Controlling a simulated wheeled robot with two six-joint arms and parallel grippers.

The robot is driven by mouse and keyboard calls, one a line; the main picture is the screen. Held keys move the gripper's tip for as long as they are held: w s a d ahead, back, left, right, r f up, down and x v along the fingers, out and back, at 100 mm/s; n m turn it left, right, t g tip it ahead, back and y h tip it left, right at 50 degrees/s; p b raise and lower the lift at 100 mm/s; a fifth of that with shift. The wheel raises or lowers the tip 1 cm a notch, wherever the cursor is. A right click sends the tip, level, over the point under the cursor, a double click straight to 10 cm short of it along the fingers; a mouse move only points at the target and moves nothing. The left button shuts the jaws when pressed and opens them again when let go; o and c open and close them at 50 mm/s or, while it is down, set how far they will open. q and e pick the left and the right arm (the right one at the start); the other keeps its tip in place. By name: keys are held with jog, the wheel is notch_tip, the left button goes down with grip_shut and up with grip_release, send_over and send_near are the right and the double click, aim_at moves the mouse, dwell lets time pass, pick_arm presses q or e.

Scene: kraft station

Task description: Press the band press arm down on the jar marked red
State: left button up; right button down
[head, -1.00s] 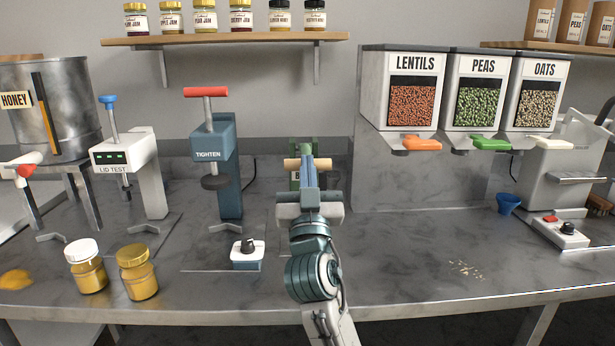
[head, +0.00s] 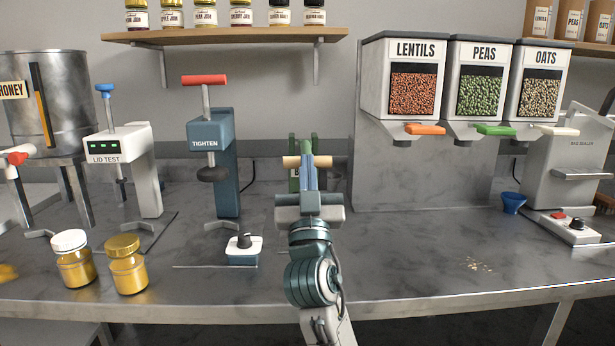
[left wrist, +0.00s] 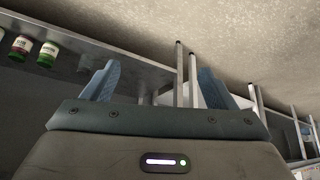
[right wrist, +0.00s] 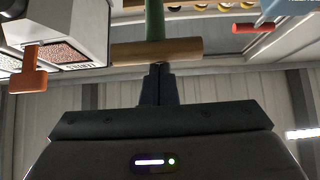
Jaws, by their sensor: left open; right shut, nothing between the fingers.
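The band press (head: 293,178) is green and stands at the back of the counter, mostly hidden behind my right arm. Its wooden handle bar (head: 291,161) shows in the head view. In the right wrist view the handle (right wrist: 185,48) lies across the green press arm (right wrist: 155,18). My right gripper (head: 309,172) is shut and empty, its fingertips right at the handle; whether they touch it I cannot tell. No jar marked red is visible; the area under the press is hidden. My left gripper (left wrist: 157,85) is open and empty, seen only in the left wrist view.
The blue TIGHTEN press (head: 226,175) stands left of the band press, with a small knob box (head: 243,257) in front. The lid tester (head: 148,180) and two honey jars (head: 74,266) are further left. Dispensers (head: 413,90) stand right. The counter's front right is mostly clear.

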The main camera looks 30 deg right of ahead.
pick_arm(q)
jog(key=w+t+b, duration=0.1)
jog(key=w+d+t+b, duration=0.1)
jog(key=w+t, duration=0.1)
jog(key=w+d+n+t+h+b, duration=0.1)
jog(key=t+b, duration=0.1)
jog(key=shift+w+f, duration=0.15)
jog(key=shift+w, duration=0.1)
pick_arm(e)
notch_tip(320, 180, down, 2)
jog(key=shift+w+f, duration=0.1)
jog(key=shift+w+d, duration=0.1)
jog(key=shift+t, duration=0.3)
dwell(2.3)
pick_arm(q)
jog(key=s+g+p, duration=0.2)
jog(key=s, duration=0.1)
jog(key=s+m+g+p, duration=0.1)
jog(key=g, duration=0.1)
jog(key=shift+s+a+f+y, duration=0.2)
jog(key=shift+a+f+y, duration=0.1)
jog(key=shift+a, duration=0.05)
pick_arm(e)
jog(key=s+a+r, duration=0.2)
jog(key=s+a, duration=0.3)
jog(key=s, duration=0.3)
